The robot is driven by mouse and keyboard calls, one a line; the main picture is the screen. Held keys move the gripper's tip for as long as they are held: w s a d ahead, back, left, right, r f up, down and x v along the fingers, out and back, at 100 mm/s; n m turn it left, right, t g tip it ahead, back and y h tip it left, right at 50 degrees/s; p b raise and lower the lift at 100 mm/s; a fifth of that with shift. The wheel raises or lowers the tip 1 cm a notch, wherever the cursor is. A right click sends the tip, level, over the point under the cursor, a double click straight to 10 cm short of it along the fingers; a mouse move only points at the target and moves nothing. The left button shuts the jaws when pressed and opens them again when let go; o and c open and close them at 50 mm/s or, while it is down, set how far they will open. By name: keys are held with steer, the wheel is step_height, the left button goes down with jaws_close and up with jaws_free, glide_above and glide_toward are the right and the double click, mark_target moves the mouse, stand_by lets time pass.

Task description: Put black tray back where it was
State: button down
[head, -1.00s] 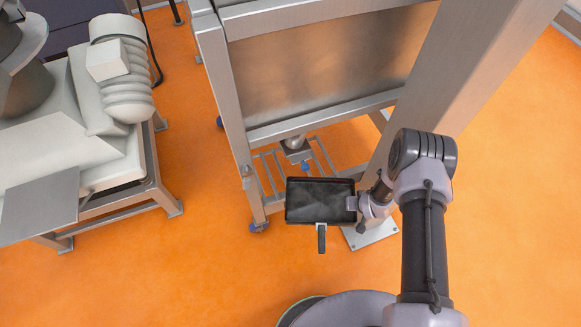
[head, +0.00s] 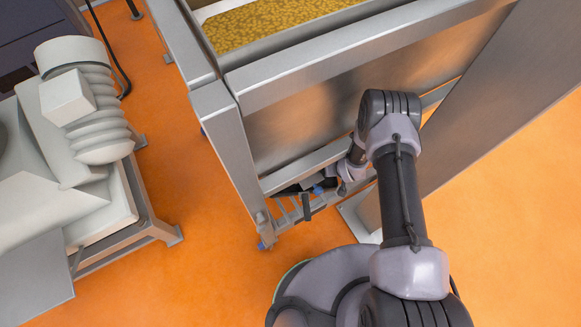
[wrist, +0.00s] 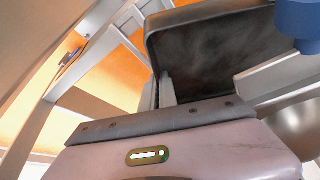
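The black tray (head: 292,187) is under the lower front beam of the steel machine, with most of it hidden by the beam. Its dark handle (head: 307,204) sticks out toward me. My gripper (head: 341,180) holds the tray at its right end, and the fingers are partly hidden in the head view. In the wrist view the tray (wrist: 215,50) fills the upper middle, between and beyond the gripper fingers. The tray looks empty. Its underside and any contact with the rack below are hidden.
The steel machine (head: 335,125) has yellow grains (head: 265,22) in its top. A blue part (wrist: 298,22) hangs close to the tray's right side. A rail rack (head: 287,212) lies below. A white machine (head: 90,190) stands at left. Orange floor is clear at right.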

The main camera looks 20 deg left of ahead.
steer(key=shift+w+a, duration=0.15)
steer(key=shift+a, duration=0.05)
steer(key=f+b, duration=0.2)
steer(key=f, duration=0.3)
steer(key=f+b, duration=0.3)
steer(key=f, duration=0.2)
steer(key=shift+s+d+f+b, duration=0.1)
steer(key=shift+s+d+b, duration=0.1)
steer(key=shift+b, duration=0.15)
steer(key=c, duration=1.7)
jaws_free()
